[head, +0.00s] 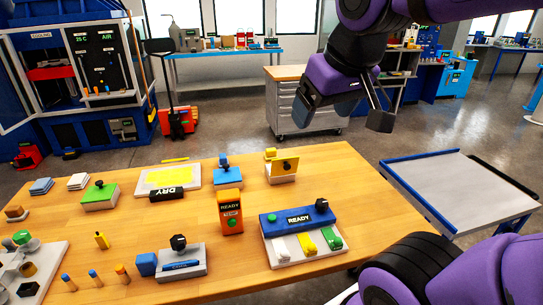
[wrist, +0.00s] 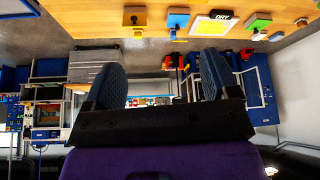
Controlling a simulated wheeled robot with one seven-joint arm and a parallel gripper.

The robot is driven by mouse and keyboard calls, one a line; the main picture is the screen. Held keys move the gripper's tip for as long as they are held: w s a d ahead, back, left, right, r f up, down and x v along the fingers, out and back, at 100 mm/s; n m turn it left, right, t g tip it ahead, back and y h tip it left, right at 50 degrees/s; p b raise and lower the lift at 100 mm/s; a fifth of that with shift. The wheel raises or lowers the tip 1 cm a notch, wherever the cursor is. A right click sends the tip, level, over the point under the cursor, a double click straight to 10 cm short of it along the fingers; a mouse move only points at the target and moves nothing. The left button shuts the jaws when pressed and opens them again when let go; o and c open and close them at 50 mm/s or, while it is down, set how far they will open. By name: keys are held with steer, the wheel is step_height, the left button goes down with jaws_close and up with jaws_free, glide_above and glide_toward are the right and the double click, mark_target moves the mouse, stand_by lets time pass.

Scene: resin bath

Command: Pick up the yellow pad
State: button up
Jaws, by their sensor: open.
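My gripper (head: 342,115) is open and empty, raised beyond the table's far right side. The wrist view shows its two dark fingers (wrist: 162,82) spread apart, with the yellow pad (wrist: 211,28) far off at the top.
The wooden table (head: 350,185) also holds an orange READY box (head: 230,212), a blue block with a knob (head: 223,176), a green-topped block (head: 100,194) and a grey block (head: 180,262). A grey cart (head: 460,185) stands to the right.

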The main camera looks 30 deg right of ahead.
steer(key=w+d+h, duration=0.1)
steer(key=w+d, duration=0.1)
steer(key=w, duration=0.7)
steer(key=w+d, duration=0.2)
steer(key=w, duration=0.6)
steer(key=m+g, duration=0.1)
steer(key=m, duration=0.2)
glide_above(271, 149)
steer(key=s+a, duration=0.1)
steer(key=s, duration=0.4)
step_height(271, 149, down, 32)
steer(key=x, duration=0.6)
steer(key=shift+a+f, duration=0.1)
steer(key=w+f, duration=0.2)
steer(key=f, duration=0.1)
steer(key=shift+w, duration=0.1)
steer(key=shift+w+f, duration=0.25)
steer(key=shift+f, duration=0.45)
steer(key=c, duration=1.1)
